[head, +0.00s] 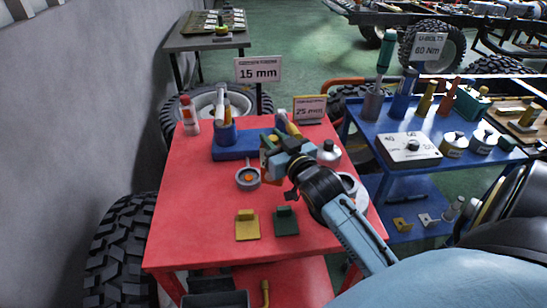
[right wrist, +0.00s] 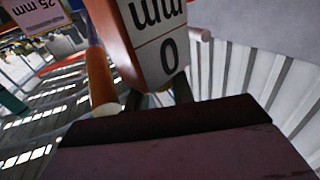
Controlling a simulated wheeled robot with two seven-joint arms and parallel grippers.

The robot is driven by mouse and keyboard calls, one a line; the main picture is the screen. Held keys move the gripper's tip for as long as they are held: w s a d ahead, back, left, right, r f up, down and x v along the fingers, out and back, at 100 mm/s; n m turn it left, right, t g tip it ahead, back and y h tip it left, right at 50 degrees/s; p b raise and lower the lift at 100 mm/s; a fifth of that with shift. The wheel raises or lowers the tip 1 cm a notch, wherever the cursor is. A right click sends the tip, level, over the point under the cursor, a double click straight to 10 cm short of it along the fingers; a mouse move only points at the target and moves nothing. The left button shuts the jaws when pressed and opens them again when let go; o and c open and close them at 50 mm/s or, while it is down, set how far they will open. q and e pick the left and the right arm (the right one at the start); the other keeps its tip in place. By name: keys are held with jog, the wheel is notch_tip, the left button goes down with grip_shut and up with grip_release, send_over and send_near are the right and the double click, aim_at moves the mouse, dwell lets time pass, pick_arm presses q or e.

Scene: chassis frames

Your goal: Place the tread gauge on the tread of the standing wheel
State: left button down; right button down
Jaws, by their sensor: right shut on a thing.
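My right gripper (head: 270,153) is above the red table and shut on a small piece, mostly hidden by the gripper in the head view. In the right wrist view a white-faced block with orange sides (right wrist: 155,45), marked "mm" and "0", sits at the fingers (right wrist: 165,97); I take it to be the tread gauge. A black tyre with chunky tread (head: 118,250) stands at the table's left side by the wall. Another wheel with a pale rim (head: 205,104) is behind the table. My left gripper is not in view.
The red table (head: 190,215) holds a blue block (head: 232,150), a red-capped bottle (head: 190,115), a round grey cup (head: 247,178), and yellow (head: 247,225) and green (head: 286,222) brackets. Signs read "15 mm" (head: 258,70) and "25 mm" (head: 309,109). A blue cart (head: 365,140) stands right.

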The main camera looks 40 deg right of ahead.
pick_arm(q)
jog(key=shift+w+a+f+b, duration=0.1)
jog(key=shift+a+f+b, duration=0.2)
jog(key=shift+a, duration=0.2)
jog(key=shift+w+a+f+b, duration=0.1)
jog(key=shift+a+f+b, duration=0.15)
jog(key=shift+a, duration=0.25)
pick_arm(e)
notch_tip(320, 180, down, 4)
jog(key=shift+f, duration=0.25)
jog(key=shift+f, duration=0.15)
jog(key=c, duration=1.6)
grip_release()
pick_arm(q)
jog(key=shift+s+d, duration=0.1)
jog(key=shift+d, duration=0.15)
pick_arm(e)
jog(key=o, duration=0.4)
